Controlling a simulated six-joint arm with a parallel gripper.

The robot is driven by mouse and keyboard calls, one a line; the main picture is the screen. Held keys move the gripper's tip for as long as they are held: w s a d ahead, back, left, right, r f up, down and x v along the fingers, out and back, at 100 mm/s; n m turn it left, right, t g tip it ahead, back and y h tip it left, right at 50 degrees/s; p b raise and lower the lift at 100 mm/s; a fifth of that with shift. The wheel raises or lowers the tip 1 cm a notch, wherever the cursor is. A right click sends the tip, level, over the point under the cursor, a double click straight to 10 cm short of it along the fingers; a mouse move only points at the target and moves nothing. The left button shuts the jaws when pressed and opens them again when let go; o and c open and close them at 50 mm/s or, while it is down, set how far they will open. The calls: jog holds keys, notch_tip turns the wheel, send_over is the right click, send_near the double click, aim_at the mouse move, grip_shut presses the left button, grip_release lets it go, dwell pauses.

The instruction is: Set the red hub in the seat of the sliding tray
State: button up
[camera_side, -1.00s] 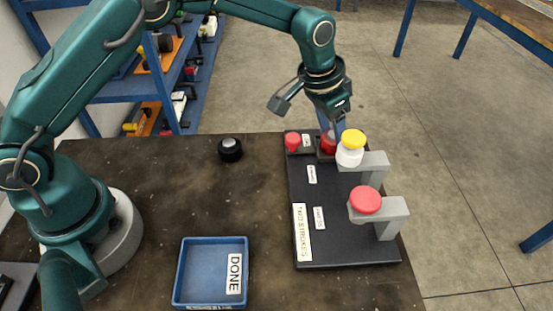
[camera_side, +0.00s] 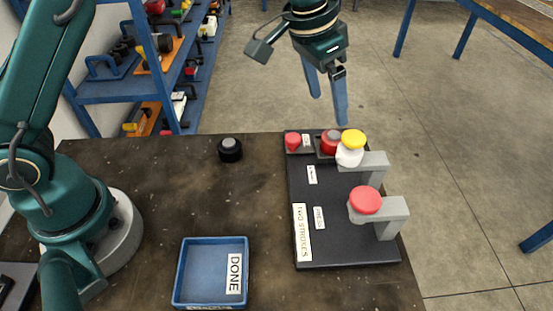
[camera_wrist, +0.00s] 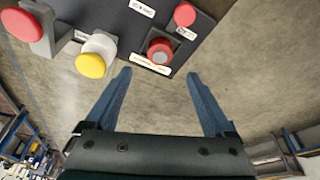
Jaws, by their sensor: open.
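The red hub (camera_side: 331,142) with a grey top sits in a dark square seat at the far end of the black board (camera_side: 345,251). In the wrist view the hub (camera_wrist: 160,51) shows inside the dark tray seat (camera_wrist: 148,63), with a white label along its edge. How deep it sits I cannot tell. My gripper (camera_side: 326,108) is above and behind the board, its blue fingers apart with nothing between them. The wrist view also shows the open fingers (camera_wrist: 158,75), apart from the hub.
A small red button (camera_side: 292,142) is left of the seat. A yellow-topped white knob (camera_side: 352,143) and a red mushroom button (camera_side: 366,200) stand on grey brackets. A blue DONE tray (camera_side: 212,273) and a black round knob (camera_side: 230,149) are on the table, with clear tabletop between them.

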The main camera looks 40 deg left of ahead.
jog(key=s+a+r+n+t, duration=0.1)
jog(key=s+a+r+n, duration=0.1)
jog(key=s+a+r, duration=0.75)
jog(key=s+a+f+n, duration=0.1)
jog(key=s+f, duration=0.2)
jog(key=s, duration=0.3)
jog(key=s+a+f+n+t+y, duration=0.1)
jog(key=s+f, duration=0.2)
jog(key=s, duration=0.3)
jog(key=shift+s+f+n, duration=0.2)
jog(key=shift+s+n, duration=0.1)
jog(key=shift+s, duration=0.1)
